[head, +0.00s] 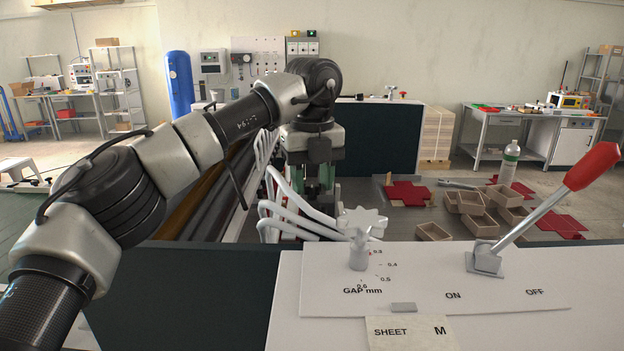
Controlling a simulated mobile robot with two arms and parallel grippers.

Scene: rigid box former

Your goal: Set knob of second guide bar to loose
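My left gripper (312,187) hangs down from the dark wrist near the middle of the head view. Its greenish fingers look apart, with nothing clearly held between them. White curved bars (283,226) lie just below and left of the fingers, behind the panel. I cannot tell whether the fingers touch them. I cannot make out which is the second guide bar, and its knob is not clearly visible. My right gripper is not in view.
A white panel (420,285) in front carries a star-shaped gap knob (362,222) and a red-handled lever (592,166), with ON and OFF marks. Behind it, several brown trays (433,232), red cut blanks (408,193) and a bottle (509,163) rest on a grey surface.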

